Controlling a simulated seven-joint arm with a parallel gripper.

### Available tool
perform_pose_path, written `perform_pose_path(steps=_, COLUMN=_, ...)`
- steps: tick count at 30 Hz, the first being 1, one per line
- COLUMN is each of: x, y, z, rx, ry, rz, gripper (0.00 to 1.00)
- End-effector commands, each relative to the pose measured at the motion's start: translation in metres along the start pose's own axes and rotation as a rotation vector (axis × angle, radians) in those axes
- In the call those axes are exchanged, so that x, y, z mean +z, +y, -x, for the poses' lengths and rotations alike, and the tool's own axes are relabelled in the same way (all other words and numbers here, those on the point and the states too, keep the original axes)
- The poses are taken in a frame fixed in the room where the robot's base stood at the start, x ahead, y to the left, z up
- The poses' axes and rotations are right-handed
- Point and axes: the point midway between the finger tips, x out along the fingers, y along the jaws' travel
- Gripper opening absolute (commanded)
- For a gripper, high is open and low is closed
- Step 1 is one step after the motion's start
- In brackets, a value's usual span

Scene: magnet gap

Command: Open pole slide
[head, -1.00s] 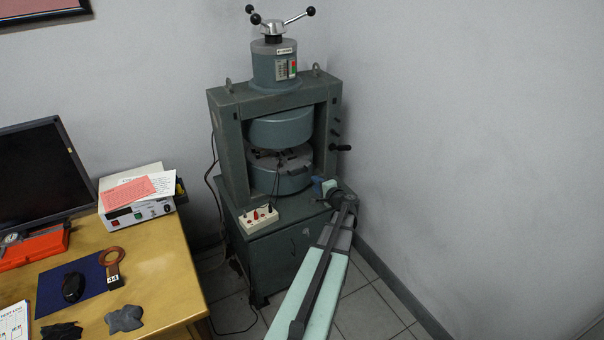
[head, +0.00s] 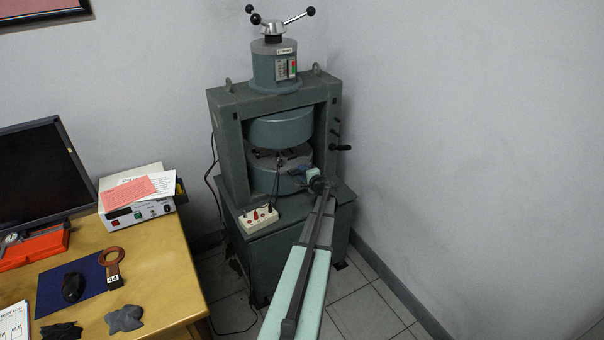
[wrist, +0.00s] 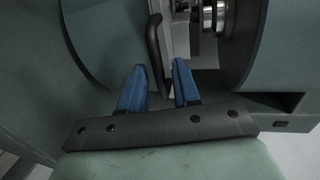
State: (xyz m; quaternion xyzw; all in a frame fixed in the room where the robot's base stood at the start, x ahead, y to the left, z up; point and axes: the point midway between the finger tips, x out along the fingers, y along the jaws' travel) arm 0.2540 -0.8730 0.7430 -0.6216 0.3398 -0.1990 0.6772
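The magnet's upper pole (head: 280,131) and lower pole (head: 266,180) sit in a grey-green frame, with dark parts in the gap (head: 268,154). In the wrist view, a dark bar handle (wrist: 154,40) stands out in front of a pale plate in this gap. I take it for the pole slide's handle. My gripper (head: 297,171) is at the front right of the lower pole. In the wrist view my gripper (wrist: 159,70) is open, its two blue fingers apart. The handle's lower end shows between them; contact and depth cannot be told.
A white socket box (head: 258,219) with red and black plugs stands on the cabinet top (head: 228,214). A side knob (head: 341,148) sticks out of the frame's right side. A wooden desk (head: 165,275) with a monitor is at left. Bare wall is at right.

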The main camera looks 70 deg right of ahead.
Motion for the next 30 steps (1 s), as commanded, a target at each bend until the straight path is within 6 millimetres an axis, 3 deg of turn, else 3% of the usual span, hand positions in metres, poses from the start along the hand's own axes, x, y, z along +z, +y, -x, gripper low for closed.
perform_pose_path(steps=14, x=0.0006, y=-0.0002, z=-0.0098, rx=0.0, ry=-0.001, rz=0.0, gripper=0.32)
perform_pose_path(steps=24, x=0.0005, y=-0.0001, z=-0.0097, rx=0.0, ry=-0.001, rz=0.0, gripper=0.0)
perform_pose_path(steps=30, x=0.0005, y=-0.0001, z=-0.0097, rx=0.0, ry=-0.001, rz=0.0, gripper=0.0)
